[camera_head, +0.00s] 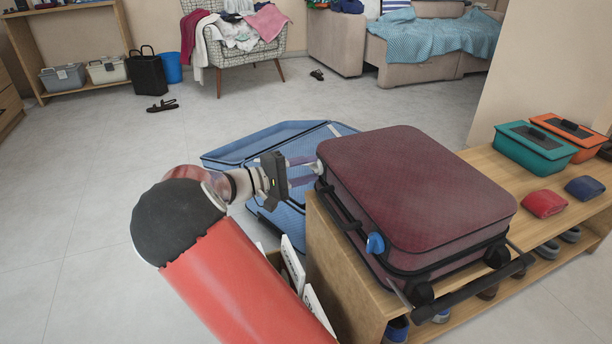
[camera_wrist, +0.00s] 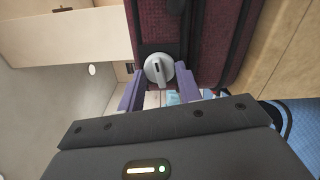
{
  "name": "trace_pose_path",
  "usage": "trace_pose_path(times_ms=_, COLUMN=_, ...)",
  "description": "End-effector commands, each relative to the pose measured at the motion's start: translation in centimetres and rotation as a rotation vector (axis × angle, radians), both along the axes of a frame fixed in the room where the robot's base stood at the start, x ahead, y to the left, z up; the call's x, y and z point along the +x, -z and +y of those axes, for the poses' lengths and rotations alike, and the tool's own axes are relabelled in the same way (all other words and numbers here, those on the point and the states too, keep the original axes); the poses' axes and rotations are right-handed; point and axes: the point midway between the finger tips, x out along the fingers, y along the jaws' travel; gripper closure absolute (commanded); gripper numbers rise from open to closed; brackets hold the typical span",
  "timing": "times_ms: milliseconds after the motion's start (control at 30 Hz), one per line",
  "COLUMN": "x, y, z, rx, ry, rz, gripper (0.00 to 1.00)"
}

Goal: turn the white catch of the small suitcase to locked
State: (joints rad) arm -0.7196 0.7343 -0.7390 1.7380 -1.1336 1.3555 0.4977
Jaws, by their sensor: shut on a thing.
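The small suitcase (camera_head: 420,190) is maroon with black trim and lies flat on a wooden bench. Its white catch (camera_wrist: 158,68) is a round knob with a raised grip, on the suitcase side in the wrist view. In the head view only a little white shows at the suitcase's far left corner, by the fingertips. My gripper (camera_head: 312,170) reaches in from the left. A blue catch (camera_head: 375,243) sits on the suitcase's near left side.
A blue open suitcase (camera_head: 270,140) lies on the floor behind my gripper. On the wooden bench (camera_head: 350,290), a teal box (camera_head: 534,147), an orange box (camera_head: 580,125) and folded cloths stand to the right. Shoes sit on the shelf below. The floor at left is mostly clear.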

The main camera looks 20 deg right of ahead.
Motion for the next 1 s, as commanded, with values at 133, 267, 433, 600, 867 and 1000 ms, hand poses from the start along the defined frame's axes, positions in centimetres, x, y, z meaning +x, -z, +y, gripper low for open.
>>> trace_pose_path(times_ms=133, x=0.02, y=0.26, z=0.05, rx=0.001, ry=-0.002, rz=-0.085, gripper=0.88)
trace_pose_path(times_ms=267, x=0.04, y=0.2, z=0.08, rx=0.001, ry=-0.002, rz=-0.139, gripper=0.88)
trace_pose_path(times_ms=433, x=0.02, y=0.11, z=0.07, rx=0.001, ry=-0.002, rz=-0.179, gripper=0.88)
trace_pose_path(times_ms=600, x=0.02, y=0.04, z=0.05, rx=0.0, ry=-0.001, rz=-0.194, gripper=0.88)
trace_pose_path(times_ms=867, x=0.02, y=0.02, z=0.05, rx=0.0, ry=-0.001, rz=-0.196, gripper=0.88)
trace_pose_path(times_ms=1000, x=0.02, y=0.02, z=0.04, rx=0.0, ry=-0.001, rz=-0.195, gripper=0.58)
